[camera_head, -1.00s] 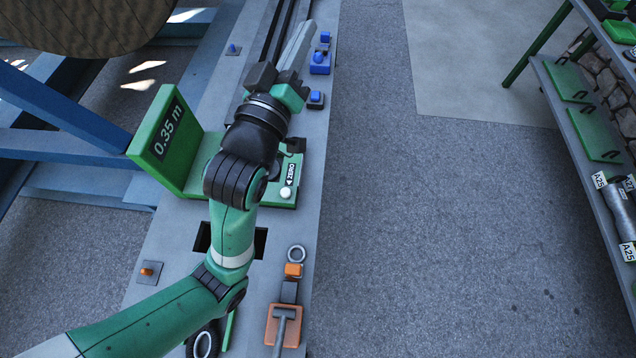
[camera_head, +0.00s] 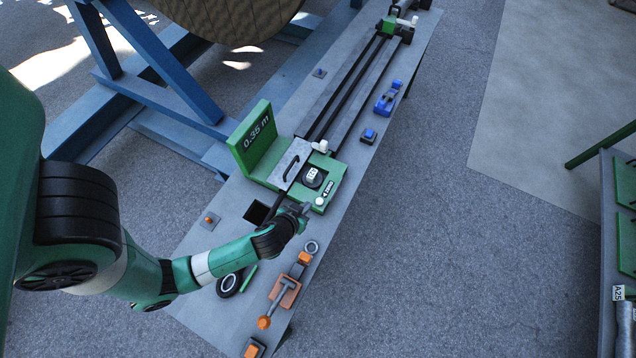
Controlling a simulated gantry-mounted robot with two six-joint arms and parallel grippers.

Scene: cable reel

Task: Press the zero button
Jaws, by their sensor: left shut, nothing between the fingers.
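The zero button is a small white round knob (camera_head: 320,201) beside a black "ZERO" label (camera_head: 327,187) on the green measuring unit (camera_head: 347,181). The unit's upright green display (camera_head: 257,140) reads 0.35 m. My left gripper (camera_head: 303,209) is shut and empty, its tip just left of the button and close to it. I cannot tell whether they touch. My right gripper is not in view.
The grey bench carries a blue clamp (camera_head: 388,97), a small blue button (camera_head: 368,136), an orange-handled tool (camera_head: 284,291), a metal ring (camera_head: 312,247) and a black roll (camera_head: 229,284). A green-shelved rack (camera_head: 620,205) stands right across open floor.

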